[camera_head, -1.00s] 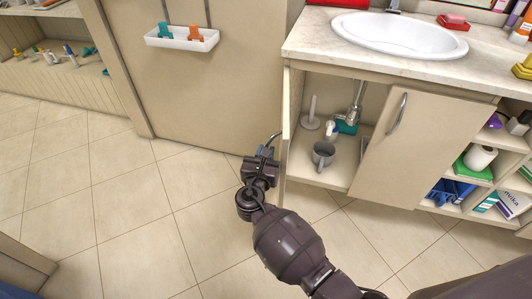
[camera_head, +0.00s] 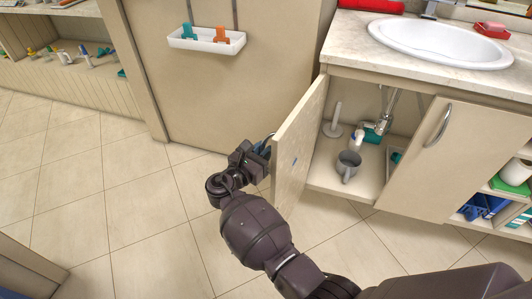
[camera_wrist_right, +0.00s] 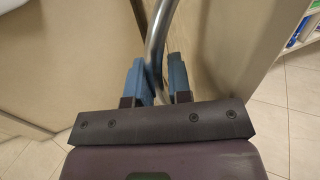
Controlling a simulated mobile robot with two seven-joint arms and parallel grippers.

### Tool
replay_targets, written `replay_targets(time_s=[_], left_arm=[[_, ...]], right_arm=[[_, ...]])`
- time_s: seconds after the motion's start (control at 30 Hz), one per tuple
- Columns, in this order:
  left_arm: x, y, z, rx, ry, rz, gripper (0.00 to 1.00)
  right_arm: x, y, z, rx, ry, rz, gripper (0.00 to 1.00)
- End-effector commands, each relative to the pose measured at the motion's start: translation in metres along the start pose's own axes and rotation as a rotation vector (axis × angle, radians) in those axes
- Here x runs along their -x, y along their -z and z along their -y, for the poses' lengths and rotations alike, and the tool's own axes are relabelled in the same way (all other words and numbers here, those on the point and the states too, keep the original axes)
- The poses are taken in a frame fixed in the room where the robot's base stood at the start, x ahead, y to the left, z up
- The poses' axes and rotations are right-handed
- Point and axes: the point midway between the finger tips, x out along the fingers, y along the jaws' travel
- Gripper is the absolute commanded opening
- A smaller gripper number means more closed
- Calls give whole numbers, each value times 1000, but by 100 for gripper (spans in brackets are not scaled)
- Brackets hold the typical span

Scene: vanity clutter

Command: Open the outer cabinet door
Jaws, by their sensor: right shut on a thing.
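The left cabinet door (camera_head: 300,137) under the sink stands open, swung out toward me, with its inner face showing. My right gripper (camera_head: 262,147) is at the door's outer side, partly hidden behind its edge. In the right wrist view, my right gripper (camera_wrist_right: 157,84) has its blue fingers on both sides of the curved metal door handle (camera_wrist_right: 158,42) and is shut on it. My left gripper is not in view.
The right cabinet door (camera_head: 437,160) looks shut. A tall beige panel (camera_head: 215,85) with a white caddy (camera_head: 207,40) stands left. Floor (camera_head: 140,215) is clear.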

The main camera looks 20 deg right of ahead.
Motion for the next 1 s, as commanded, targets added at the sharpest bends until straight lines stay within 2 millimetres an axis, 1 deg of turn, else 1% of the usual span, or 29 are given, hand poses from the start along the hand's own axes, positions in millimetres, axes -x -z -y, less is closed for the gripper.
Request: replay_targets(time_s=[0.2, 0.63, 0.67, 0.7, 0.8, 1.0], left_arm=[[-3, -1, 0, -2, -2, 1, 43], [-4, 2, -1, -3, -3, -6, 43], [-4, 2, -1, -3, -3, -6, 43], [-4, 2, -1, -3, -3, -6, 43], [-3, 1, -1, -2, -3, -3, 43], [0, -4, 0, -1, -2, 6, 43]], right_arm=[[-2, 0, -5, 1, 31, 2, 0], [-3, -1, -5, 0, 37, 2, 0], [-3, -1, -5, 0, 37, 3, 23], [-3, -1, -5, 0, 37, 3, 30], [-2, -1, -5, 0, 36, 2, 43], [-2, 0, -5, 0, 35, 1, 43]])
